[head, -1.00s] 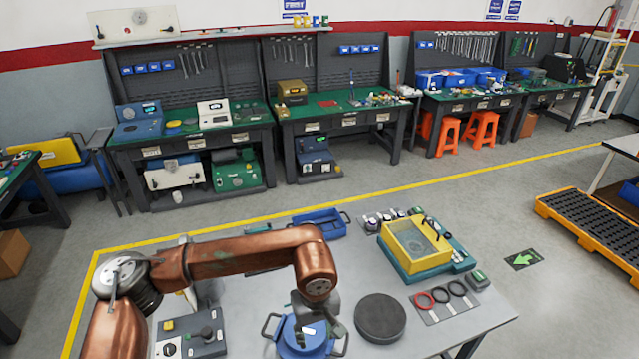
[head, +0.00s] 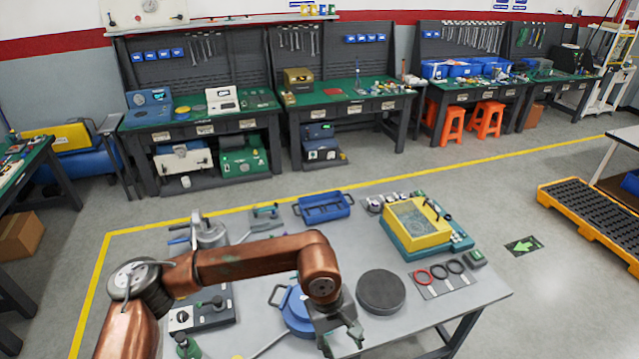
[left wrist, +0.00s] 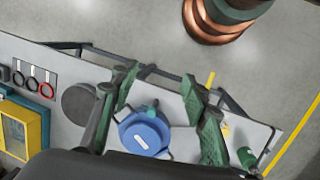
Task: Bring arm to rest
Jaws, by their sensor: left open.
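My left arm (head: 230,262) reaches in from the left over the grey table (head: 455,310). Its left gripper (head: 345,340) hangs above the front part of the table, open and empty. In the left wrist view the two fingers of the gripper (left wrist: 155,118) are spread wide, with a blue round pot (left wrist: 145,130) showing between them, below and apart. In the head view the blue pot (head: 294,308) is partly hidden behind my arm and gripper. My right gripper is not in view.
A dark round disc (head: 381,292) lies right of the gripper. A yellow box (head: 416,222) on a teal base, a card with red and black rings (head: 440,278), a blue tray (head: 323,206) and a grey control box (head: 203,312) also stand on the table. Workbenches line the back wall.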

